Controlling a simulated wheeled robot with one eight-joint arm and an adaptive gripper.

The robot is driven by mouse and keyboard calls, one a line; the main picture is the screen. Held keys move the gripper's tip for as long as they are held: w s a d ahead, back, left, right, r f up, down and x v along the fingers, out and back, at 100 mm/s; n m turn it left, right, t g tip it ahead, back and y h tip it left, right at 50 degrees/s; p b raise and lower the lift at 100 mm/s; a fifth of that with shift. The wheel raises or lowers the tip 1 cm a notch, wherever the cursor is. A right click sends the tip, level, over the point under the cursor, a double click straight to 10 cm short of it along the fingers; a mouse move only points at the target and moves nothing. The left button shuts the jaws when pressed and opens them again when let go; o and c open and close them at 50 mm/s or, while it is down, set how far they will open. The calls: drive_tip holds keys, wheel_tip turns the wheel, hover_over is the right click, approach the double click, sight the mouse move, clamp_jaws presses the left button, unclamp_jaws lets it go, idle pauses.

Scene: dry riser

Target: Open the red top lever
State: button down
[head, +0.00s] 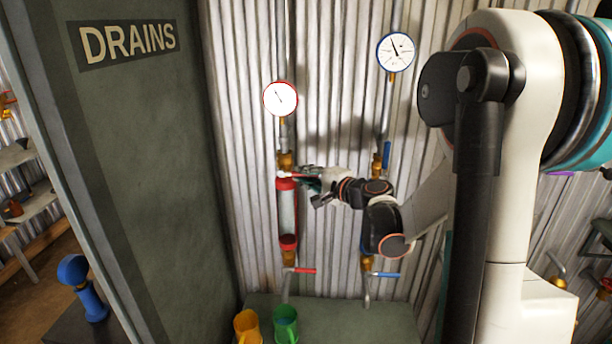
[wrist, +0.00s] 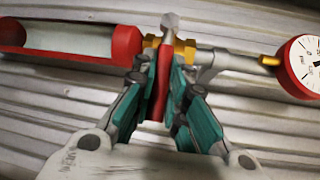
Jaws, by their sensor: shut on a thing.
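The red top lever (head: 291,175) is on the brass valve (head: 286,160) above the left riser's clear tube with red ends (head: 287,212). The lever points right, across the riser. My gripper (head: 308,181) reaches it from the right. In the wrist view, my gripper (wrist: 160,88) has its teal-padded fingers on both sides of the red lever (wrist: 165,78), shut on it. The lever's lower end is partly hidden between the fingers. The red-rimmed gauge (head: 280,99) is above the valve.
Lower red (head: 304,270) and blue (head: 386,275) levers stick out right. Yellow (head: 247,326) and green (head: 286,324) mugs stand below. A dark DRAINS panel (head: 180,200) bounds the left.

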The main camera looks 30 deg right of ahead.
drive_tip(key=shift+r, duration=0.1)
drive_tip(key=shift+r+n+g+p, duration=0.4)
drive_tip(key=shift+r+p, duration=0.2)
drive_tip(key=shift+p, duration=0.45)
drive_tip(key=g+p, duration=0.1)
drive_tip(key=r+n+h+p, duration=0.1)
drive_tip(key=p, duration=0.1)
drive_tip(key=shift+w+a+r+g, duration=0.1)
drive_tip(key=shift+a+r+g, duration=0.2)
drive_tip(key=shift+g, duration=0.1)
drive_tip(key=r+n+g+h+p, duration=0.1)
drive_tip(key=p, duration=0.1)
drive_tip(key=w+a+r+n+g+h+p, duration=0.1)
drive_tip(key=p, duration=0.1)
drive_tip(key=shift+a+r+g+h, duration=0.1)
drive_tip(key=shift+g+h, duration=0.2)
drive_tip(key=a+n+g+h+p, duration=0.1)
drive_tip(key=w+r+n+g+h, duration=0.1)
drive_tip(key=shift+w+a+r+h+p, duration=0.1)
drive_tip(key=shift+a+r+h+p, duration=0.05)
drive_tip(key=shift+a+h+p, duration=0.2)
drive_tip(key=shift+w+a+r+n+g+h, duration=0.1)
drive_tip(key=shift+w+a+n+g+h, duration=0.2)
drive_tip(key=shift+a+n+g+h, duration=0.35)
drive_tip(key=shift+w+a+r+n+g+h, duration=0.1)
drive_tip(key=shift+w+a+n+g+h, duration=0.3)
drive_tip(key=shift+h, duration=0.3)
drive_tip(key=shift+s, duration=0.1)
